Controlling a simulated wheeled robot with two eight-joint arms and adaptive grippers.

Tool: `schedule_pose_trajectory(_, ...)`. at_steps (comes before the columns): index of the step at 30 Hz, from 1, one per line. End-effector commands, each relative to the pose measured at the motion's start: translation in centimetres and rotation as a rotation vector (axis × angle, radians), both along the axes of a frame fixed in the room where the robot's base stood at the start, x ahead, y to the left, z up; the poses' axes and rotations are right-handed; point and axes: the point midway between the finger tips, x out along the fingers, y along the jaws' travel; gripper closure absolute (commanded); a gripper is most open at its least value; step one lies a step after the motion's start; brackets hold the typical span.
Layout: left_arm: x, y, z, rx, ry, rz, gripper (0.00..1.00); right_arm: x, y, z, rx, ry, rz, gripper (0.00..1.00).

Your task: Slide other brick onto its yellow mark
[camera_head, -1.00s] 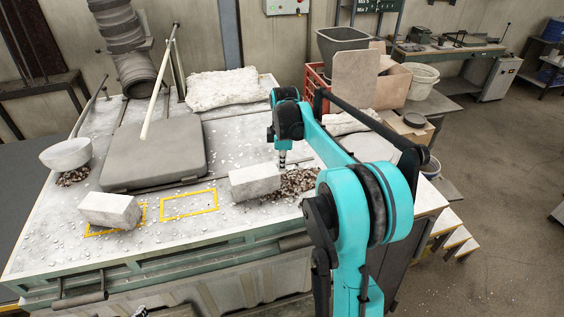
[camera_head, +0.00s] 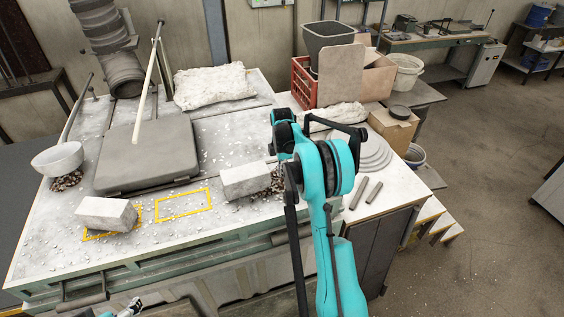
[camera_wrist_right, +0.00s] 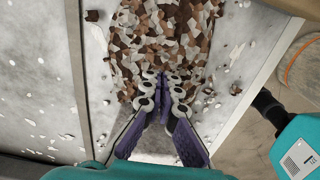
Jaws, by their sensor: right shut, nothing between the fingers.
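The other brick (camera_head: 240,183), a pale grey block, lies on the table just right of the empty yellow outline (camera_head: 184,205). A first brick (camera_head: 104,214) rests over the left yellow outline (camera_head: 135,222), partly covering it. My right gripper (camera_head: 272,160) is at the right end of the other brick, mostly hidden by its arm; whether it touches the brick is unclear. In the right wrist view its purple-sided fingers (camera_wrist_right: 165,82) are shut and empty, over the edge of a brown and white chip pile (camera_wrist_right: 158,38). Part of my left gripper (camera_head: 130,308) may show at the bottom edge.
A grey slab (camera_head: 148,160) with a pale rod lies behind the bricks. A white bowl (camera_head: 58,158) stands at the left. Small white chips are scattered over the table. The right outline is clear of large things.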

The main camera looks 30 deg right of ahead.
Motion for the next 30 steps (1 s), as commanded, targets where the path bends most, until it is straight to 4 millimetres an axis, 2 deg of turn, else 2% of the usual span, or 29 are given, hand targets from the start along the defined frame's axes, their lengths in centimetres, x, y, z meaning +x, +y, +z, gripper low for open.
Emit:
schedule_pose_trajectory(1,0.0,0.0,0.4,0.000,0.000,0.000,0.15,0.3,1.2,0.4,0.001,0.000,0.006,1.00)
schedule_pose_trajectory(3,0.0,0.0,0.6,0.000,0.000,0.000,0.15,0.5,2.2,0.4,0.001,0.000,0.005,1.00)
schedule_pose_trajectory(7,0.0,0.0,0.8,0.000,0.000,0.000,0.15,0.8,3.3,0.4,0.001,0.000,0.004,1.00)
schedule_pose_trajectory(20,0.0,0.0,0.8,0.000,0.000,0.000,0.15,0.9,3.8,0.3,0.001,0.000,0.002,1.00)
schedule_pose_trajectory(23,0.0,0.0,0.5,0.000,0.000,0.000,0.15,1.1,4.5,0.3,0.001,0.000,0.004,1.00)
schedule_pose_trajectory(26,0.0,0.0,-0.4,0.000,0.000,0.000,0.15,1.6,6.5,0.1,0.001,0.000,0.007,1.00)
schedule_pose_trajectory(30,0.0,0.0,-1.8,0.000,0.000,0.000,0.15,2.6,10.6,-0.1,0.002,0.000,0.010,1.00)
